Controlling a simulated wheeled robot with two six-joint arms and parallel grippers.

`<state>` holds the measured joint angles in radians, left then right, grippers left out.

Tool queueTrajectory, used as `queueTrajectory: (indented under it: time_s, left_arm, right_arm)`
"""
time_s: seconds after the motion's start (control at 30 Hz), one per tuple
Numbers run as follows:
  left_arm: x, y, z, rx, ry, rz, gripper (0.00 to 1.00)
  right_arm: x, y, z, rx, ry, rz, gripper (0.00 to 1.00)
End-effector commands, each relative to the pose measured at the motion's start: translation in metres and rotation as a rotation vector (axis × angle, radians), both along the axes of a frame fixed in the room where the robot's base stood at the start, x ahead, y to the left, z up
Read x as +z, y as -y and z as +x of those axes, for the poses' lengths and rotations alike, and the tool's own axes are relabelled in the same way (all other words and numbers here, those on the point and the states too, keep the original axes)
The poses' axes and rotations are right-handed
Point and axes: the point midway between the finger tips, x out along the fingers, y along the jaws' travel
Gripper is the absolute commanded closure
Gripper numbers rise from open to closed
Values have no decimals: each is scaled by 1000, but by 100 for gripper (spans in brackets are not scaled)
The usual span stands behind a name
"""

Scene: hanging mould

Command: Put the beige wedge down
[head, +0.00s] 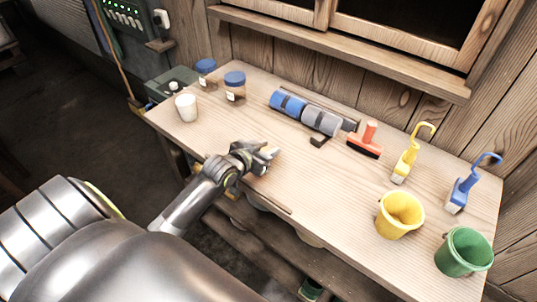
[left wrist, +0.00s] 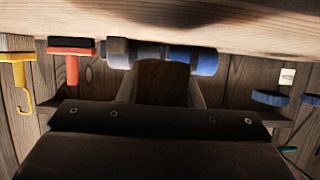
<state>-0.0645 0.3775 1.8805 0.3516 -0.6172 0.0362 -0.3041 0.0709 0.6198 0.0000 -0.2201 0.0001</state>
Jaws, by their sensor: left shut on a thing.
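My left gripper (head: 266,157) reaches in over the front edge of the wooden table (head: 300,185), left of its middle. My right gripper is not in view.
A white cup (head: 187,107) and blue-lidded jars (head: 235,87) stand left. A blue roller (head: 287,103), grey roller (head: 322,120) and red tool (head: 367,140) lie behind. Yellow (head: 404,160) and blue (head: 462,190) brushes, yellow (head: 399,222) and green (head: 463,258) buckets stand right. Mid-table is clear.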

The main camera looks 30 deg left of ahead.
Motion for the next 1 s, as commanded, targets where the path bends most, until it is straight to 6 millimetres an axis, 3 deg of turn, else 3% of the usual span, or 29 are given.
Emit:
queueTrajectory:
  time_s: [0.2,0.6,0.63,0.77,1.0]
  left_arm:
    - [-28,0,-1,1,-2,-2,90]
    - [-34,0,0,0,-1,-1,90]
    - [-32,0,0,0,0,-1,64]
    - [-32,0,0,0,-1,-1,47]
    - [-32,0,0,0,-1,-1,46]
  right_arm:
    - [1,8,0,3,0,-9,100]
    - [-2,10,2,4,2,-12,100]
    - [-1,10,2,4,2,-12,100]
    - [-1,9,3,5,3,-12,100]
    - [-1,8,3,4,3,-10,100]
